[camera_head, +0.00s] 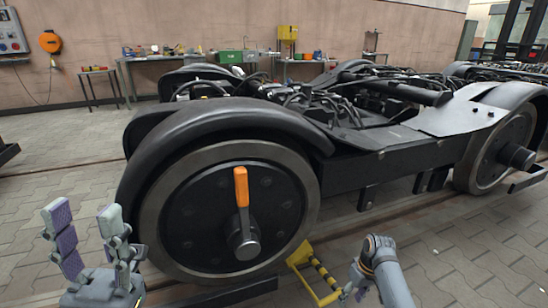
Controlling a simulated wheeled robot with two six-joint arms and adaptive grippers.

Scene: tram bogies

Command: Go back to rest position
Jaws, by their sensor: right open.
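My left gripper (86,228) stands in the lower left, fingers pointing up and apart, with nothing between them. It is left of the near bogie wheel (182,222). My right gripper (360,282) is at the bottom, right of centre, seen partly from behind; its fingers are mostly hidden. It is in front of the bogie and apart from the wheel. The dark bogie (385,152) fills the middle and right of the view. An orange-handled tool (241,187) stands upright at the wheel's hub (244,241).
Workbenches (160,60) with tools line the back wall. An orange reel (50,42) hangs on the wall. The paved floor (475,250) at the lower right is clear.

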